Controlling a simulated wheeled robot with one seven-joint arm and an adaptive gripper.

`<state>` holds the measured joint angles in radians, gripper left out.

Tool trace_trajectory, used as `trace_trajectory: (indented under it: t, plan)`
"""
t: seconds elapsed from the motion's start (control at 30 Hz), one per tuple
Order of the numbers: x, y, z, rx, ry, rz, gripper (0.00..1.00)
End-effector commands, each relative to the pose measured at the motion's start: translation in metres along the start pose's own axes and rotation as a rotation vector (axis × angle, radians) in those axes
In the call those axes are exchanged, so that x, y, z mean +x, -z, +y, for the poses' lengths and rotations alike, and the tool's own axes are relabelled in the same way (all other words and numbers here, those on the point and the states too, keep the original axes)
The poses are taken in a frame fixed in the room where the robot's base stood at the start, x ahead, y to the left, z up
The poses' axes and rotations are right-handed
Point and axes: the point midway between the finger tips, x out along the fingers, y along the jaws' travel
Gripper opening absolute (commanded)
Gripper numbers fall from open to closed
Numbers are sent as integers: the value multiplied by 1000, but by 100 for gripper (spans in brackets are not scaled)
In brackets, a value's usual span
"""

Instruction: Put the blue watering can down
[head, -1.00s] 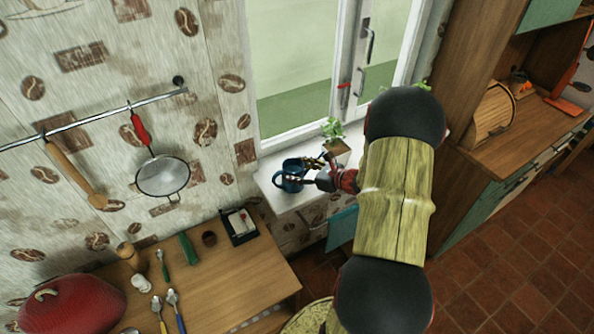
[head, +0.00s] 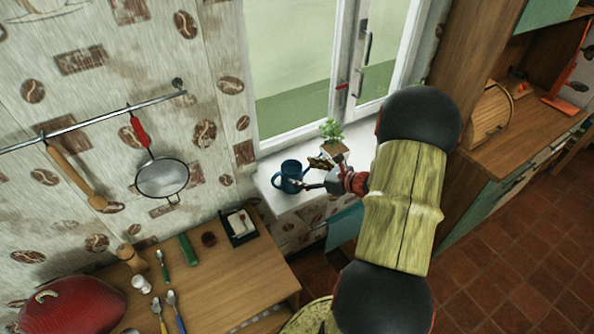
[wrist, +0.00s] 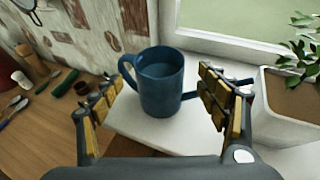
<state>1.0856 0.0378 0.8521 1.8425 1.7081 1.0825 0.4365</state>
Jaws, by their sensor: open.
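The blue watering can (head: 290,177) stands upright on the white windowsill (head: 283,201). In the wrist view the blue can (wrist: 161,84) looks like a mug, with a loop handle at its left and a short piece sticking out low at its right. My gripper (head: 312,174) is to the right of the can in the head view. In the wrist view my gripper (wrist: 163,98) is open, its yellow-padded fingers spread to either side, with the can beyond and between them. I see no finger closed on the can.
A potted plant (head: 333,143) stands on the sill to the right, close to my right finger in the wrist view. The window (head: 300,70) is behind. A wooden table (head: 225,280) with spoons and a black tray (head: 239,227) lies to the lower left.

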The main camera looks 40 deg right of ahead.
Motion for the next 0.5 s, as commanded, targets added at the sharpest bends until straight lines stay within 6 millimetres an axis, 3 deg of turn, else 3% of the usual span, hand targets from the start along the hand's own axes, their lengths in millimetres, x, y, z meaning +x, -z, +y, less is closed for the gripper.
trace_trajectory:
  t: [0.2,0.5]
  plan:
    - [-47,-1,-1,1,5,0,75]
    - [-79,0,0,0,1,1,75]
